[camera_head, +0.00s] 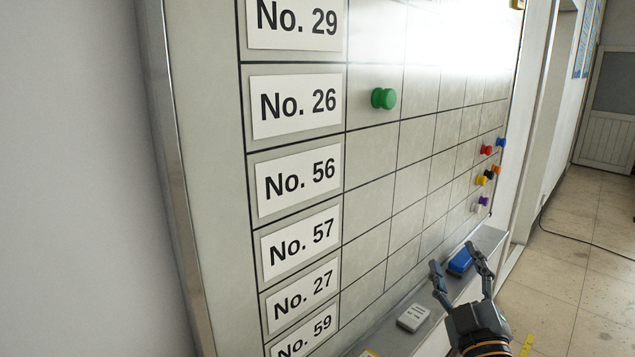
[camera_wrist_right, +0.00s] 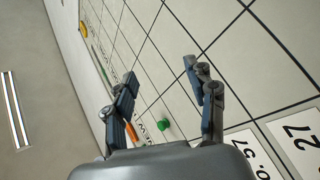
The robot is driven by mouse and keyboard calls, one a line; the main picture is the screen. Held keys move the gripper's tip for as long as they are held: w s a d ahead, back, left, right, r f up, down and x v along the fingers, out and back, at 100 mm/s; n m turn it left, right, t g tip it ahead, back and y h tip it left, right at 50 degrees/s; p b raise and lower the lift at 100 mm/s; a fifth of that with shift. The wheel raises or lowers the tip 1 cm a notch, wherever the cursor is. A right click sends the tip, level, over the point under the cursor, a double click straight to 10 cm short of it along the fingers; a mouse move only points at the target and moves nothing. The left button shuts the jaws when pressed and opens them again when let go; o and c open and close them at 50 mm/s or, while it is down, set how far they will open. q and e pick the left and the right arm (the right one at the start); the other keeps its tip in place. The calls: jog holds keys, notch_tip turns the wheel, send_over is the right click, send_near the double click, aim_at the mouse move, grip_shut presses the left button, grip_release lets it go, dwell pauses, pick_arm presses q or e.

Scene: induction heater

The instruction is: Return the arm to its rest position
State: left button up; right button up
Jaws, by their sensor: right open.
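My right gripper (camera_head: 457,268) is at the lower right of the head view, in front of the board's lower part. Its two fingers are spread apart with nothing between them. The right wrist view also shows the open fingers (camera_wrist_right: 165,95). A green magnet (camera_head: 383,98) sits on the whiteboard (camera_head: 372,152) in the No. 26 row, apart from the gripper. It also shows small in the right wrist view (camera_wrist_right: 163,125). My left gripper is in neither view.
A ledge (camera_head: 385,341) under the board holds a white box (camera_head: 413,317) and a blue eraser-like item (camera_head: 460,261), near my right fingers. Several coloured magnets (camera_head: 486,150) sit at the board's right edge. Open floor (camera_head: 570,250) lies to the right, with a dark cable.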

jog(key=s+d+f+m+g+h, duration=0.1)
jog(key=s+f+m+g, duration=0.3)
jog(key=f, duration=0.8)
jog(key=s+f+m+g+h, duration=0.1)
jog(key=s+f+g, duration=0.55)
jog(key=f, duration=0.55)
jog(key=s+a+f+m+g+y, duration=0.1)
jog(key=s+a+f+g, duration=0.1)
jog(key=s+f+g, duration=0.5)
jog(key=s+a+f+m+g+y, duration=0.15)
jog(key=s+f, duration=0.25)
jog(key=s, duration=0.8)
notch_tip(320, 180, down, 27)
jog(key=s+n, duration=0.1)
jog(key=s, duration=0.1)
jog(key=s+d+f+g, duration=0.1)
jog(key=s+d+f, duration=0.1)
jog(key=s+f, duration=1.3)
jog(key=shift+s+d+f+g, duration=0.35)
jog(key=shift+s+g, duration=0.05)
jog(key=shift+s, duration=0.6)
